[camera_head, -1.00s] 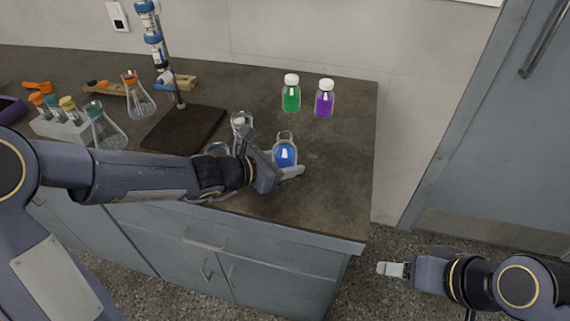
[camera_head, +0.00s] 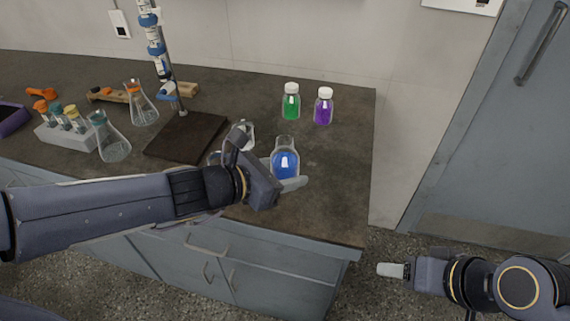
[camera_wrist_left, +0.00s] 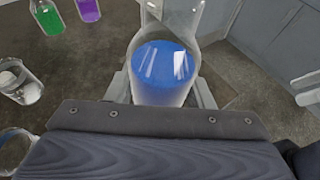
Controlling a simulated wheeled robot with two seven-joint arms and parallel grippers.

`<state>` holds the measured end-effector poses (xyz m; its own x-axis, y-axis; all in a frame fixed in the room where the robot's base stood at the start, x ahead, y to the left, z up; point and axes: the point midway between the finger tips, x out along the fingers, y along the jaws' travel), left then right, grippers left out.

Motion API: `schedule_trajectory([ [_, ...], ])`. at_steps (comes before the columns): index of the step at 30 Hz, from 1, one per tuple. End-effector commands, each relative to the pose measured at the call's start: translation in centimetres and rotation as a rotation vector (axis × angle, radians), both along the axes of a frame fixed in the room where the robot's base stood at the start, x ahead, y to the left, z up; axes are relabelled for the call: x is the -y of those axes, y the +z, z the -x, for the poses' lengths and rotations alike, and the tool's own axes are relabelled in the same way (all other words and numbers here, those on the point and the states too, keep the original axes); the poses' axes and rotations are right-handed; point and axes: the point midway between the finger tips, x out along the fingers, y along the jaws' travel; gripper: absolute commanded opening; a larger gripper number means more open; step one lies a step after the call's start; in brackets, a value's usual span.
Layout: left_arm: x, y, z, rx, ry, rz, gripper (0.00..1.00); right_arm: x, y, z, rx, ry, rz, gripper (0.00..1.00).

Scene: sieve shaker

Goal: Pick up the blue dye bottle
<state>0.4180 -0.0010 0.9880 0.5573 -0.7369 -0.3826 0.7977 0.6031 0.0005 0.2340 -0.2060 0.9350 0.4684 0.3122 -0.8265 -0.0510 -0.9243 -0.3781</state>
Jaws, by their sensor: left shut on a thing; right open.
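The blue dye bottle (camera_head: 285,163) is a clear open-necked glass bottle with blue liquid in its lower part. It is upright near the front right of the counter. My left gripper (camera_head: 286,184) is shut on its lower part. In the left wrist view the blue dye bottle (camera_wrist_left: 163,75) stands between the fingers, which show on either side of it. I cannot tell for sure whether its base is clear of the counter. My right gripper (camera_head: 393,270) is open and empty, low at the right, away from the counter.
A green bottle (camera_head: 291,104) and a purple bottle (camera_head: 323,108), both white-capped, stand at the back right of the counter (camera_head: 330,195). Clear glassware (camera_head: 245,130) is partly hidden behind my left gripper. A stand base (camera_head: 187,137), flasks (camera_head: 112,143) and a tube rack (camera_head: 68,137) are to the left.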

Motion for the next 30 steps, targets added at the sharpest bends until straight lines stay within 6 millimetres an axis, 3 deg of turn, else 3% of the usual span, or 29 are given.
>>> schedule_trajectory([
  [12,0.0,1.8,3.8,0.003,0.0,0.0,0.19,0.0,0.7,0.0,0.0,0.0,0.0,0.57],
  [30,0.0,2.7,5.8,0.001,0.001,0.001,0.19,0.0,1.3,0.0,0.0,0.0,0.0,0.57],
])
